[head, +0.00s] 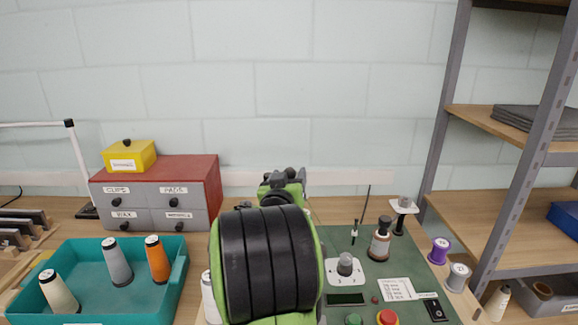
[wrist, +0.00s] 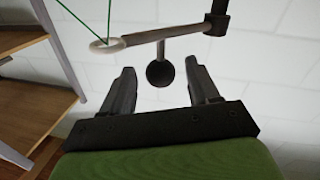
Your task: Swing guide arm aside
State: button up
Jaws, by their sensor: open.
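The guide arm (wrist: 165,36) shows in the wrist view as a thin grey bar fixed to a dark upright post (wrist: 219,18) at its right. Its left end carries a pale ring (wrist: 107,45), where green thread (wrist: 72,14) meets it. A short stem below the bar ends in a dark round knob (wrist: 160,73). My gripper (wrist: 161,69) is open, and the knob appears between its fingertips, with a gap on both sides. I cannot tell how deep the knob sits. In the head view my gripper (head: 284,178) is partly hidden by my arm, and I cannot make out the guide arm.
A green panel (head: 335,240) with buttons, a knob and a spool stands right of my arm. A teal tray (head: 178,282) with several cones and a drawer box (head: 205,185) are at left. Metal shelving (head: 447,110) stands at right.

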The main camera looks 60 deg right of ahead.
jog(key=x, duration=0.4)
jog(key=shift+a, duration=0.1)
grip_shut()
